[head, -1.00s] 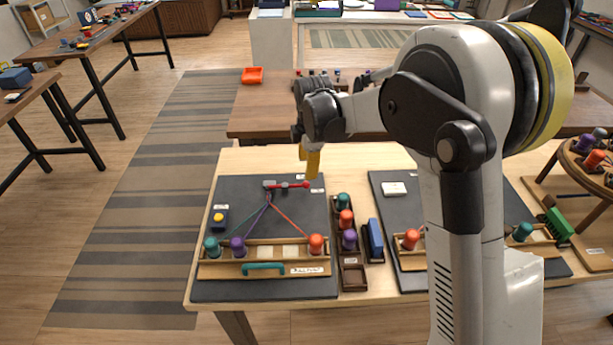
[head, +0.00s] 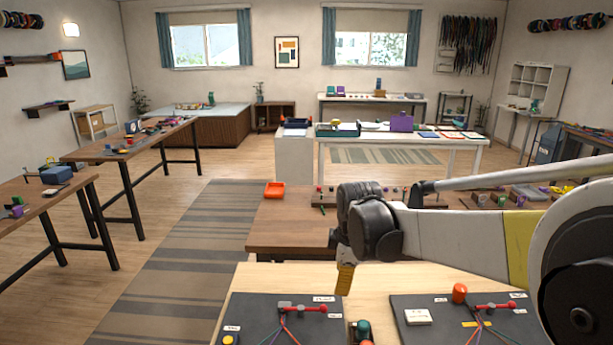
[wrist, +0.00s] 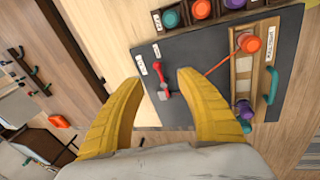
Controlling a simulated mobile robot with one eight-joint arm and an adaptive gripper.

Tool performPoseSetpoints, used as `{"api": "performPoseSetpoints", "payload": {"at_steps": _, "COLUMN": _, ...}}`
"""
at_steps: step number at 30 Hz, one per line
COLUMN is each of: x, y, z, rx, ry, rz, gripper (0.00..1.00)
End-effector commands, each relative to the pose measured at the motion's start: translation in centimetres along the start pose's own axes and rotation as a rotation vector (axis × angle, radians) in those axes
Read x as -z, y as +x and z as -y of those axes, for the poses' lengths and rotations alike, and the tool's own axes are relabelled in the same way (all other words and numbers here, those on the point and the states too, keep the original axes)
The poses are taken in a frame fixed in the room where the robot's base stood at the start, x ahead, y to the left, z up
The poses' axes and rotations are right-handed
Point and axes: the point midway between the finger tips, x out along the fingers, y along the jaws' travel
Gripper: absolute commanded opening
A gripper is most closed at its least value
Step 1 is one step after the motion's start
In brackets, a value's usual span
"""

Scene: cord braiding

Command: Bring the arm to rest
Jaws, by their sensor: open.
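My gripper (head: 345,278) hangs above the near light-wood table (head: 300,273), with yellow fingers pointing down. In the wrist view my gripper (wrist: 162,85) shows both yellow fingers spread wide, with nothing between them. It is apart from the left dark board (head: 270,318) below. That board bears a red clamp (head: 310,309) with coloured cords running from it.
Striped rug and open floor lie to the left.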

Motion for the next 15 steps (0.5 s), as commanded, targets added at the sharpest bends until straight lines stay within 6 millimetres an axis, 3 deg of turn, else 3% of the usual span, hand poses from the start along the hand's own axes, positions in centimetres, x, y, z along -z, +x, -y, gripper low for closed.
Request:
{"api": "performPoseSetpoints", "payload": {"at_steps": 1, "x": -1.3, "y": -2.1, "z": 1.4, "rx": -0.023, "ry": 0.092, "rz": -0.005, "gripper": 0.43}}
{"api": "performPoseSetpoints", "payload": {"at_steps": 6, "x": -5.0, "y": -7.3, "z": 6.2, "rx": -0.105, "ry": 0.444, "rz": -0.04, "gripper": 0.43}}
{"api": "performPoseSetpoints", "payload": {"at_steps": 10, "x": -7.6, "y": -9.9, "z": 10.5, "rx": -0.163, "ry": 0.711, "rz": -0.083, "gripper": 0.43}}
{"api": "performPoseSetpoints", "payload": {"at_steps": 15, "x": -10.5, "y": -11.2, "z": 16.2, "rx": -0.227, "ry": 1.042, "rz": -0.156, "gripper": 0.43}}
